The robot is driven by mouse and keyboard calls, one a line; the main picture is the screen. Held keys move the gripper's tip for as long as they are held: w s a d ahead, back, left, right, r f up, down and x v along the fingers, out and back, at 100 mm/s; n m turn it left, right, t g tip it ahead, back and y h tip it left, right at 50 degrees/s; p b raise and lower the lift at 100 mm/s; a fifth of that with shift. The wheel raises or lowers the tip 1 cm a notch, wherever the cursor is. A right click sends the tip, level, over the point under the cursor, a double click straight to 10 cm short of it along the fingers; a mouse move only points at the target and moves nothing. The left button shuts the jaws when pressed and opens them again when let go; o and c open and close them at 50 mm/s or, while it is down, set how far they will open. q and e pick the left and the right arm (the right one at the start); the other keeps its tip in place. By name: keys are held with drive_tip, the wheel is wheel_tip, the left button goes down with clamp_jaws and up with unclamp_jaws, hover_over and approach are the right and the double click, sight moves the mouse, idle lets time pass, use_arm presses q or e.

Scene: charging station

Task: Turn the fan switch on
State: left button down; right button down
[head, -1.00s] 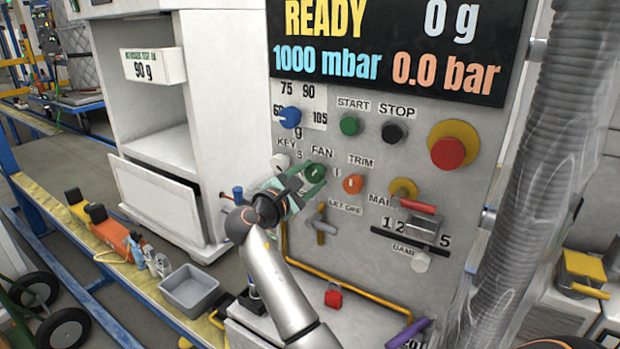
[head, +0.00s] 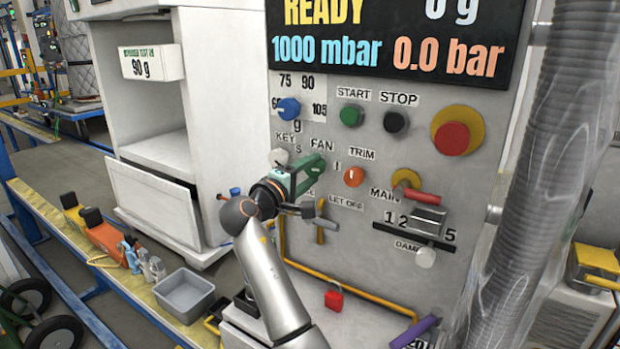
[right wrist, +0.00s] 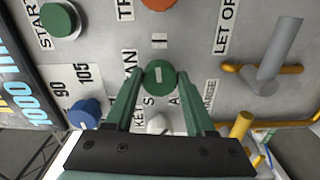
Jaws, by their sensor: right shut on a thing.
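The fan switch is a green round knob (right wrist: 160,77) with a white line, on the grey control panel. In the right wrist view it sits between my right gripper's two green fingertips (right wrist: 158,84), which are shut on it from both sides. The knob's white line runs nearly up and down in that view. In the head view the right gripper (head: 306,176) is at the panel just below the FAN label (head: 321,146), and its fingers hide most of the knob. My left gripper is not in view.
Close around are the white key knob (head: 279,157), the orange trim knob (head: 354,177), the blue dial (head: 289,110) and a grey lever with an orange base (right wrist: 279,60). The green start button (head: 351,116) and black stop button (head: 396,122) are above. A grey ribbed hose (head: 545,150) hangs at right.

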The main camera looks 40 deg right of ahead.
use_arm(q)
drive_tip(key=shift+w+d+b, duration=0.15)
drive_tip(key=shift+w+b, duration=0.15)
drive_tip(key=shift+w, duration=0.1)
use_arm(e)
drive_tip(key=shift+m, duration=0.7)
drive_tip(key=c, duration=0.7)
unclamp_jaws()
drive_tip(key=o, duration=0.4)
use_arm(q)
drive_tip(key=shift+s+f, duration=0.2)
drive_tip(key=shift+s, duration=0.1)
use_arm(e)
drive_tip(key=shift+o, duration=0.2)
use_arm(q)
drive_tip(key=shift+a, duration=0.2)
